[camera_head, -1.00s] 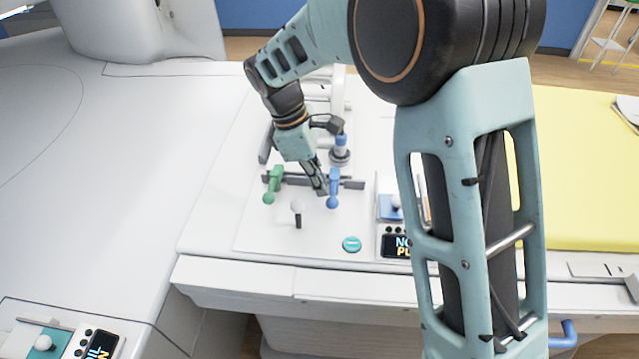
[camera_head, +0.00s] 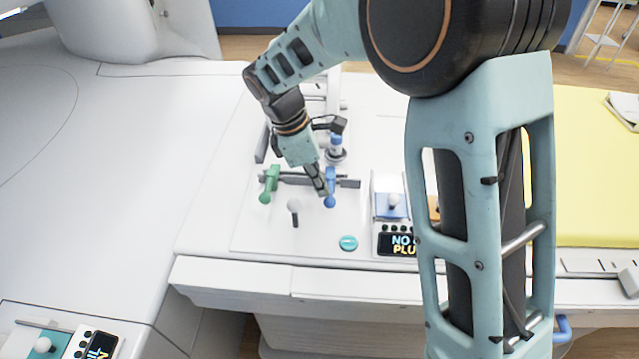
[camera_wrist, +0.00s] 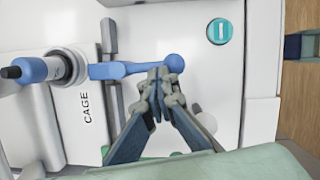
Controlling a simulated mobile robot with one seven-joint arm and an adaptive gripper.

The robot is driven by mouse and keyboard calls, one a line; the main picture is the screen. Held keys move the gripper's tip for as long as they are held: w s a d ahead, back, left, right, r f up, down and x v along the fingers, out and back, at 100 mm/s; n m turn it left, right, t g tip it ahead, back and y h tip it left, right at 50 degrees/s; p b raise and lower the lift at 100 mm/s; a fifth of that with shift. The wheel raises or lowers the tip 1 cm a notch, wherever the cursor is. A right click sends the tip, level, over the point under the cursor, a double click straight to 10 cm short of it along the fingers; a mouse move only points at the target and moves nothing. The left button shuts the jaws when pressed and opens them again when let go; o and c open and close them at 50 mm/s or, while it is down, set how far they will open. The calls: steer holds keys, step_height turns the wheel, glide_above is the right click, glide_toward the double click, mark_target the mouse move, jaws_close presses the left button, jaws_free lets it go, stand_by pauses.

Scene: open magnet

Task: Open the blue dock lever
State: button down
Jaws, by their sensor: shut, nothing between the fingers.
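The blue dock lever (camera_head: 331,185) is on the white panel, right of the green lever (camera_head: 269,183). In the wrist view the blue lever (camera_wrist: 125,69) runs across to a round knob at its right end. My gripper (camera_head: 323,191) is shut and empty. In the wrist view its fingertips (camera_wrist: 159,76) are at the lever's arm, just left of the knob; I cannot tell whether they touch it. In the wrist view the green lever is mostly hidden under my gripper.
A white-knobbed stick (camera_head: 294,208) stands left of my gripper. A teal button (camera_head: 348,243) lies in front. A box with a display (camera_head: 398,244) is on the right. A blue-and-white cylinder (camera_head: 336,147) stands behind the lever. The white surface at left is clear.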

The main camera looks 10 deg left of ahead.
steer(key=shift+s+d+n+t+p, duration=0.15)
steer(key=shift+d+n+t+p, duration=0.15)
steer(key=shift+d+n+p, duration=0.55)
steer(key=n, duration=0.1)
steer(key=d+n+p, duration=0.1)
steer(key=n, duration=0.1)
steer(key=shift+d+r+n+t+y, duration=0.1)
steer(key=shift+n+t+y, duration=0.2)
steer(key=shift+t, duration=0.1)
steer(key=shift+w+d+n+t+y+p, duration=0.15)
steer(key=shift+d+n+p, duration=0.2)
steer(key=shift+n+p, duration=0.3)
steer(key=shift+w+d+n+t+y+p, duration=0.15)
steer(key=shift+d+n+p, duration=0.15)
steer(key=shift+n+p, duration=0.3)
steer(key=n+p, duration=0.1)
steer(key=d+n+p, duration=0.1)
steer(key=n, duration=0.1)
steer(key=shift+w+d+y, duration=0.1)
steer(key=shift+w+y, duration=0.3)
steer(key=shift+w+d+n+p, duration=0.25)
steer(key=shift+n+p, duration=0.15)
steer(key=shift+p, duration=0.15)
steer(key=shift+w+d+p, duration=0.3)
steer(key=shift+w+p, duration=0.1)
steer(key=shift+p, duration=0.15)
steer(key=shift+w+d, duration=0.2)
steer(key=shift+w, duration=0.05)
steer(key=shift+d+f+p, duration=0.2)
steer(key=shift+f+p, duration=0.1)
